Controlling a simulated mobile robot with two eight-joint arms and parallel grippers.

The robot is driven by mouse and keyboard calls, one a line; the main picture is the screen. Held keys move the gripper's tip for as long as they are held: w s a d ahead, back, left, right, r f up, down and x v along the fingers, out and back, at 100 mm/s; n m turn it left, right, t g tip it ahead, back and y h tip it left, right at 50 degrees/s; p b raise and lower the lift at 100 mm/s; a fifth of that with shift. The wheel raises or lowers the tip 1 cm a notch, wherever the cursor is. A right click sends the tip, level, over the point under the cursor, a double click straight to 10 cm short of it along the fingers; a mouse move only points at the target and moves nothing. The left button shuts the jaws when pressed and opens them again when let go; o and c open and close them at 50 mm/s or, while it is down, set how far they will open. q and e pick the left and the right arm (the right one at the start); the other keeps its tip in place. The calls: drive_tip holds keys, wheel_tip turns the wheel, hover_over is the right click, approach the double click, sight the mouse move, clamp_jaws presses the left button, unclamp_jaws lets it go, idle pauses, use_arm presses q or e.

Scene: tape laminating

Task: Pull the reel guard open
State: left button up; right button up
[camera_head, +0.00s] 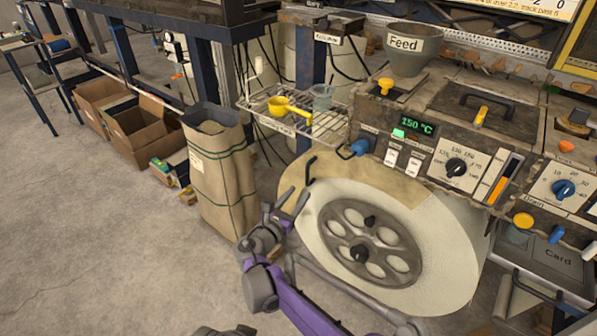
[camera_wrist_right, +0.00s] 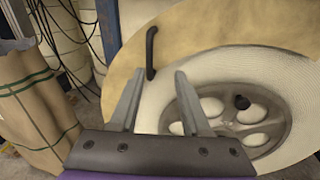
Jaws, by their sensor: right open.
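The reel guard (camera_head: 375,180) is a tan curved plate over the upper part of the big white reel (camera_head: 440,250). Its black bar handle (camera_head: 309,168) is at the guard's left end. My right gripper (camera_head: 294,197) is open, just below the handle. In the right wrist view the guard (camera_wrist_right: 200,38) spans the top, and its handle (camera_wrist_right: 151,53) appears upright between and beyond the two fingertips (camera_wrist_right: 157,76). The fingers hold nothing. I cannot tell the exact gap to the handle. My left gripper is not in view.
A tall brown paper sack (camera_head: 218,175) stands left of the right gripper. A wire shelf (camera_head: 300,112) with a yellow scoop (camera_head: 285,105) is above the handle. The control panel (camera_head: 455,150) overhangs the reel. Open floor lies to the left.

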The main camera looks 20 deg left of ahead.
sight(307, 182)
drive_tip(key=shift+n, duration=0.3)
drive_tip(key=w+b, duration=0.2)
drive_tip(key=w, duration=0.8)
drive_tip(key=shift+w+f, duration=0.15)
drive_tip(key=shift+w, duration=0.15)
clamp_jaws()
idle(0.8)
